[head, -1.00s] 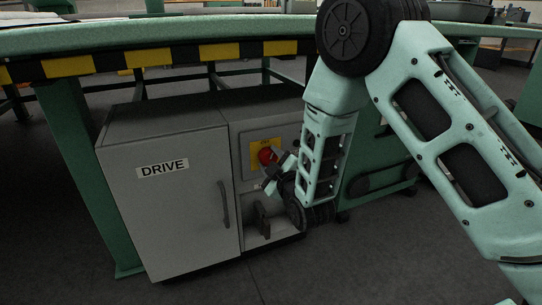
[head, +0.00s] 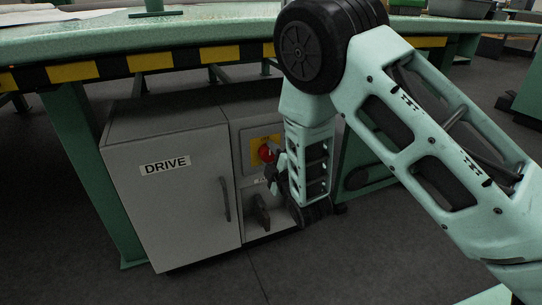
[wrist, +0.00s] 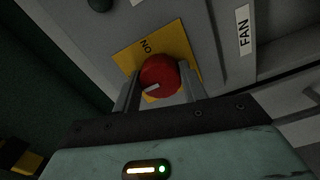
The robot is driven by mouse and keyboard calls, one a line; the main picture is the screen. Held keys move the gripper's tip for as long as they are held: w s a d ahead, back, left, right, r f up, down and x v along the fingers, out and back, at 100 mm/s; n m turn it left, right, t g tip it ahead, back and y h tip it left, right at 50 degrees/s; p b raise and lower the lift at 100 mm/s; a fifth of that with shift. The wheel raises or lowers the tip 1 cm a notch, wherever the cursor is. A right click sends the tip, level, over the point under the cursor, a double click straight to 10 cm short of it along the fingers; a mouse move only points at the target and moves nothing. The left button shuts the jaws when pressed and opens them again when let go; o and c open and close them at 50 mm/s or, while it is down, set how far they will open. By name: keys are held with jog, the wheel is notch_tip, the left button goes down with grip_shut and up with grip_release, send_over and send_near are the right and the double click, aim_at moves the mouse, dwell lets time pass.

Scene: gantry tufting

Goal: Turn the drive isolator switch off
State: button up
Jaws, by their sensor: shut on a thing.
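The drive isolator switch is a red rotary knob (head: 266,152) on a yellow plate (head: 252,146), on the front of the grey cabinet labelled DRIVE (head: 165,200). In the wrist view the red knob (wrist: 160,74) sits between my two fingers, with the yellow plate (wrist: 127,57) behind it and the word ON beside it. A pale mark on the knob points to the lower left in that view. My gripper (wrist: 160,92) is shut on the knob, one finger on each side. In the head view my gripper (head: 272,166) partly covers the knob.
A dark lever handle (head: 260,211) sits below the knob, and a door handle (head: 225,199) is to its left. A FAN label (wrist: 243,32) shows beside the plate. The green table with a yellow-and-black edge (head: 150,60) overhangs the cabinet.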

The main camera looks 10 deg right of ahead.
jog(key=o, duration=1)
jog(key=shift+s+d+p, duration=0.45)
jog(key=shift+s+p, duration=0.65)
jog(key=shift+s, duration=1.75)
jog(key=shift+s+d+p, duration=0.45)
jog(key=shift+s+p, duration=0.65)
jog(key=shift+s, duration=1.8)
jog(key=shift+s+d+p, duration=0.45)
jog(key=shift+s+p, duration=0.65)
jog(key=shift+s, duration=1.75)
